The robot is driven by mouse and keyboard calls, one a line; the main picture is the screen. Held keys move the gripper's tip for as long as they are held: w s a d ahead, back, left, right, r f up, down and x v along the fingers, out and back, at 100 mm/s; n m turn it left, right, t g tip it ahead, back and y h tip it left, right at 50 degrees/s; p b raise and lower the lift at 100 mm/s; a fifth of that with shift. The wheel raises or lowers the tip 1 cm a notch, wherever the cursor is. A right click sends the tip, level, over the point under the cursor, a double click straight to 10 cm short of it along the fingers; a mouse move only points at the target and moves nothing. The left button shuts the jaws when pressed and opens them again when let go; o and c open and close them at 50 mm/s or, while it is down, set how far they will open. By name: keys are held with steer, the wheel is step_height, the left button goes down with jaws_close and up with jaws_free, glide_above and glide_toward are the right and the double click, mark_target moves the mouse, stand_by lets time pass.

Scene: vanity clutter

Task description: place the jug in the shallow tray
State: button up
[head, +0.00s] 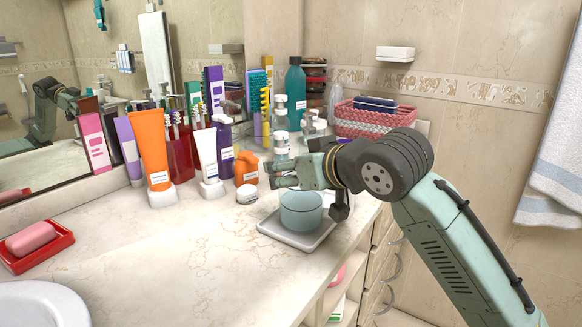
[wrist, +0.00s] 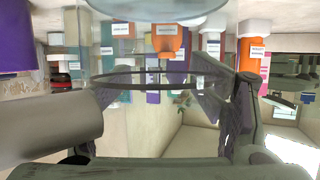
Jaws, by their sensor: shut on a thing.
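The jug (head: 301,213) is a squat, see-through blue-green vessel, upright over the shallow tray (head: 268,231). The tray is white and square, near the counter's front edge. I cannot tell whether the jug's base touches the tray floor. My gripper (head: 292,178) reaches in from the right and is shut on the jug's upper part, which it partly hides. In the upside-down wrist view, my gripper's fingers (wrist: 168,105) stand either side of the clear jug, and its pale blue round end (wrist: 155,10) shows at the top edge.
A pink basket (head: 375,119) is at the back right. A red soap dish (head: 35,248) lies far left. The counter between is clear.

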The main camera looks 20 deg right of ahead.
steer(key=shift+f, duration=0.15)
steer(key=o, duration=2.1)
steer(key=shift+r, duration=0.2)
steer(key=b+v, duration=0.2)
steer(key=v, duration=1)
steer(key=shift+s, duration=0.1)
